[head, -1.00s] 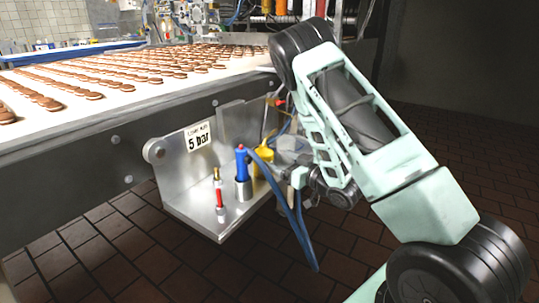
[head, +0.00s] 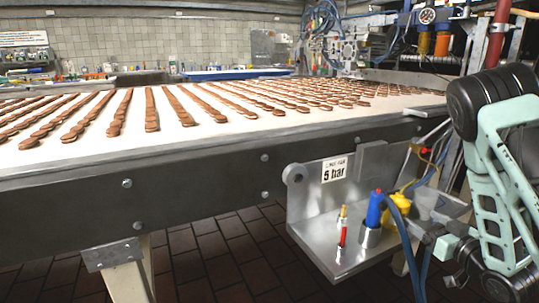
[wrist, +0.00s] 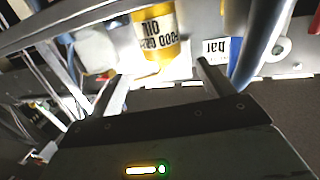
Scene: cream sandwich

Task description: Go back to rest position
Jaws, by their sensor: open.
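My gripper (head: 428,233) is at the right of the head view, beside the metal shelf, partly behind a blue hose. In the wrist view my gripper (wrist: 160,72) shows two spread fingers with nothing held between them. A yellow oil container (wrist: 158,50) with a white label is just beyond the fingers; it also shows in the head view (head: 398,206). I cannot tell the exact gap between it and the fingers.
The metal shelf (head: 322,232) marked 5 bar holds a blue-topped tool (head: 375,210) and a red tool (head: 343,228). Blue hoses (head: 408,245) hang close to my gripper. The conveyor (head: 80,160) carries rows of brown biscuits. Tiled floor (head: 215,250) is open below.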

